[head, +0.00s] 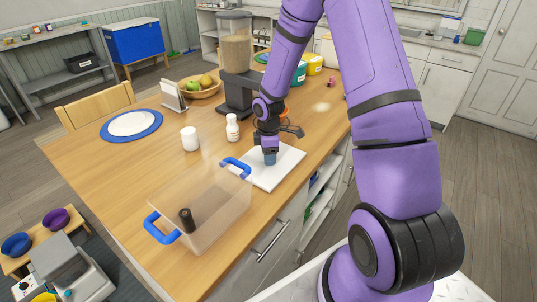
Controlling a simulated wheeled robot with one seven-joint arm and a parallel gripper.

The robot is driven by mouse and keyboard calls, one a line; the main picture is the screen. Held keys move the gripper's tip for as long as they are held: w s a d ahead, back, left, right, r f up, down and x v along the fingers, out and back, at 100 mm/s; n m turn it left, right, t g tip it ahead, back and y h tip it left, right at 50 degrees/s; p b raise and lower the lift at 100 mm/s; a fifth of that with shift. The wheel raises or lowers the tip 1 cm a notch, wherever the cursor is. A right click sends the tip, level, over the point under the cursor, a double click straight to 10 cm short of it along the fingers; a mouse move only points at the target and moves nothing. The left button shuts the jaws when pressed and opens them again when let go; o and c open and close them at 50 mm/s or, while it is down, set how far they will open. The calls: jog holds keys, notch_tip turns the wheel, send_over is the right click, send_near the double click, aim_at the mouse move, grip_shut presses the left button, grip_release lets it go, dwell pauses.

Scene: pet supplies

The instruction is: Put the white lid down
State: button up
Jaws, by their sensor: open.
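A flat white square piece (285,168), which looks like the white lid, lies on the wooden table to the right of the clear bin. My gripper (268,153) points down over its left-middle part and is open. A small blue-grey part shows at the fingertips, against the white surface; I cannot tell whether it belongs to the gripper or to the lid. Whether the fingertips touch the lid is too small to tell. My arm hides part of the table behind it.
The clear bin (205,205) with blue handles holds a dark cylinder (187,219). A white bottle (232,127), white jar (190,139) and a food dispenser (236,50) stand nearby. A blue-rimmed plate (131,124) lies left. The table's front edge is close.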

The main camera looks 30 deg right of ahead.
jog(key=s+a+r+m+t+h, duration=0.1)
jog(key=s+r+m, duration=0.15)
jog(key=r, duration=0.85)
jog(key=s+a+r+m, duration=0.1)
jog(key=s+r, duration=0.2)
jog(key=r, duration=0.9)
jog(key=s+a+r+m+t, duration=0.1)
jog(key=s+a+r+m, duration=0.1)
jog(key=s, duration=0.5)
jog(key=s+a+r+m+t, duration=0.1)
jog(key=s+r+m, duration=0.3)
jog(key=s+r, duration=0.3)
jog(key=s+a+r+m+t+y, duration=0.1)
jog(key=s+r+m, duration=0.3)
jog(key=s, duration=0.5)
jog(key=shift+a+r+t, duration=0.6)
jog(key=shift+a+r, duration=0.1)
jog(key=shift+a, duration=0.1)
